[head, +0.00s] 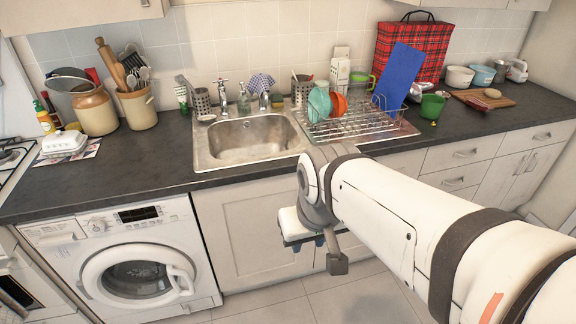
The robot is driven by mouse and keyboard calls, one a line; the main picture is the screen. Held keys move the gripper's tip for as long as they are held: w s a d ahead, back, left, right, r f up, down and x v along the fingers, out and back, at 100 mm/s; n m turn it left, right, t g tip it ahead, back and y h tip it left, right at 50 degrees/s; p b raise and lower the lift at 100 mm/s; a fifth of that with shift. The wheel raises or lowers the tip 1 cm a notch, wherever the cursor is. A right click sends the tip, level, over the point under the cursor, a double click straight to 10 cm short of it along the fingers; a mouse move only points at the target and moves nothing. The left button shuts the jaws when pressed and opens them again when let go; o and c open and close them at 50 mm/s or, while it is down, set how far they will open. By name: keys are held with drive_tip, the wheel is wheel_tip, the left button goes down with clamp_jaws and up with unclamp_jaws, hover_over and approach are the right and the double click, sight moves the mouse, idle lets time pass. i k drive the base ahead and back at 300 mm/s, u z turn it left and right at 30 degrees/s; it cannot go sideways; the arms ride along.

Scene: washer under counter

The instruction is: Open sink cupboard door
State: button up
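The sink cupboard door (243,238) is a cream panelled door under the sink, right of the washing machine. It looks shut, flush with the cupboard front. No handle shows on its visible part; its right side is partly hidden by my wrist and gripper. My gripper (306,243) is in front of the door's upper right part, below the counter edge, pointing down in the picture. Its dark bluish fingertips are small and partly covered, so I cannot tell their opening or whether they touch the door. I see nothing held.
A white washing machine (135,263) stands left of the cupboard. The sink (212,160) and a dish rack (375,124) are above on the dark counter (110,177). Drawers (465,152) are at right. Tiled floor (270,293) in front looks clear.

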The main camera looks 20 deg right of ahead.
sight(241, 232)
drive_tip(key=z, duration=0.15)
drive_tip(key=i, duration=0.85)
drive_tip(key=z, duration=0.45)
